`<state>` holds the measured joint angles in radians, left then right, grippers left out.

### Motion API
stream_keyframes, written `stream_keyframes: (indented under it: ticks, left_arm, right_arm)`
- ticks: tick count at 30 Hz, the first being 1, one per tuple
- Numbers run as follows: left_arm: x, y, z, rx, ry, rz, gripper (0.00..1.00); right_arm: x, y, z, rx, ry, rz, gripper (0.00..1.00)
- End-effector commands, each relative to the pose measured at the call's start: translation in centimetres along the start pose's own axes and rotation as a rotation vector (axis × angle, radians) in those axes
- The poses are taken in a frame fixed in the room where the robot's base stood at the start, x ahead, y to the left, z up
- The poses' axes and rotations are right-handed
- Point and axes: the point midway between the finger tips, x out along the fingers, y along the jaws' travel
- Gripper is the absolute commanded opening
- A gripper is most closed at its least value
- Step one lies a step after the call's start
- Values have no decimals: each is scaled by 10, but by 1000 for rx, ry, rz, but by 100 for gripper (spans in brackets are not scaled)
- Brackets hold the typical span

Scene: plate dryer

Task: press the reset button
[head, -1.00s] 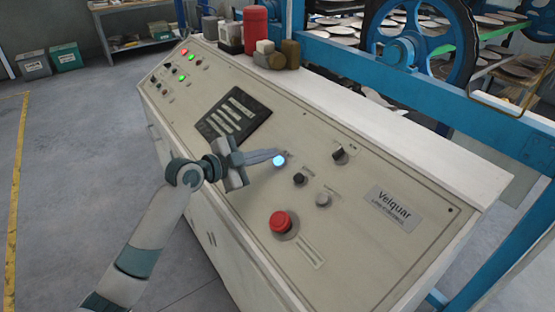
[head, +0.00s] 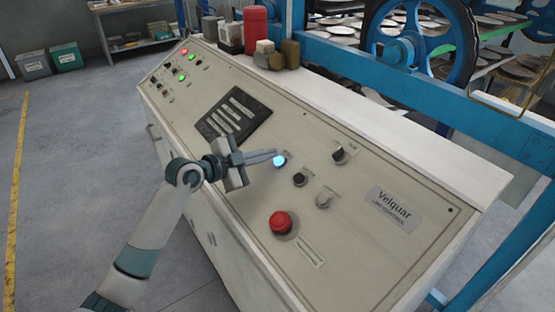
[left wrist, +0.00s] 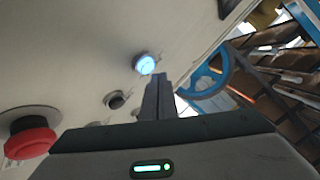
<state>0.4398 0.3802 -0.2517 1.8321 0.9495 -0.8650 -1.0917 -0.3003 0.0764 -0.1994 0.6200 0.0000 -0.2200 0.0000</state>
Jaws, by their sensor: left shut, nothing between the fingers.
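A round button lit blue (head: 280,160) sits on the sloping face of the beige control panel (head: 330,240); its label is too small to read. It also shows lit in the left wrist view (left wrist: 145,64). My left gripper (head: 273,153) is shut and empty, its fingers pointing at the lit button from the left. In the left wrist view the fingertips (left wrist: 157,78) appear just beside and below the button; I cannot tell whether they touch it. My right gripper is not in view.
A red mushroom button (head: 281,223), a black knob (head: 300,179), a grey knob (head: 324,200) and another black knob (head: 339,156) are close by on the panel. Jars (head: 270,54) stand on the top ledge. A blue machine frame (head: 440,95) rises behind.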

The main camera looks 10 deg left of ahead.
Motion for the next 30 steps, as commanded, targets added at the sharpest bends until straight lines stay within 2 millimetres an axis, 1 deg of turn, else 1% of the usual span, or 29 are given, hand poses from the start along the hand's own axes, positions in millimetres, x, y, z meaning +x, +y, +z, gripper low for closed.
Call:
stream_keyframes:
  ticks: [9,30]
  left_arm:
    - [5,4,4,2,0,1,0]
    - [8,6,6,0,0,0,0]
  right_arm:
    - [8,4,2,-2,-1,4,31]
    - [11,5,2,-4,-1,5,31]
